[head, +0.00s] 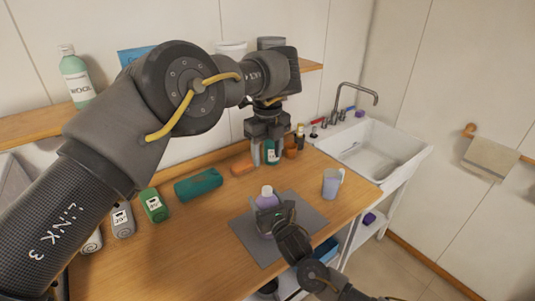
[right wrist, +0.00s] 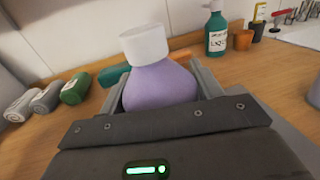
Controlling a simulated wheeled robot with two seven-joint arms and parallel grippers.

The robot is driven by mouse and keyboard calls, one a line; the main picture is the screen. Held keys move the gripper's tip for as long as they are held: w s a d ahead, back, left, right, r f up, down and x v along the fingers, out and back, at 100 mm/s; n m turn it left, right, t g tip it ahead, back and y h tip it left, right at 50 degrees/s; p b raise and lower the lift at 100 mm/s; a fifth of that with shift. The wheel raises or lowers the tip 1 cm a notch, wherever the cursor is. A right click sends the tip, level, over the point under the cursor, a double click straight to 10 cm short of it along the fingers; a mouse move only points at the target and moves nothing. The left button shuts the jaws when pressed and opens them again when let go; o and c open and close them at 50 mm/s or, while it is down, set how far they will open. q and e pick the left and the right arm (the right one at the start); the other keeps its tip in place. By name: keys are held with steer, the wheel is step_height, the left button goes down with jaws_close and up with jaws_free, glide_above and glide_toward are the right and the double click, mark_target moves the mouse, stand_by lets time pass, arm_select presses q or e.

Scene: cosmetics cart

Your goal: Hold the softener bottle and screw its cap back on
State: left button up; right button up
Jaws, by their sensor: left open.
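The purple softener bottle (head: 266,201) stands upright on a grey mat, with a white cap (head: 267,190) on top of its neck. In the right wrist view the bottle (right wrist: 160,86) fills the space between the fingers of my right gripper (right wrist: 158,90), which appears shut on its body. The cap (right wrist: 144,43) sits on the neck; how tightly it is screwed cannot be seen. My left gripper (head: 263,158) is open, pointing down behind the softener bottle and apart from it, in front of a green pump bottle (head: 271,152).
The grey mat (head: 309,217) lies on the wooden counter. A pale cup (head: 332,183) stands right of it; a sink (head: 373,148) lies farther right. Rolled towels (head: 153,205), a teal roll (head: 199,185) and an orange item (head: 243,166) line the counter's back and left.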

steer(key=o, duration=0.5)
steer(key=shift+c, duration=0.2)
steer(key=shift+s+d+f, duration=0.1)
steer(key=shift+s+d, duration=0.1)
steer(key=shift+s, duration=0.25)
steer(key=b+v, duration=0.2)
steer(key=v, duration=0.7)
steer(key=shift+s+d+b, duration=0.15)
steer(key=shift+s+b, duration=0.15)
steer(key=shift+s, duration=0.05)
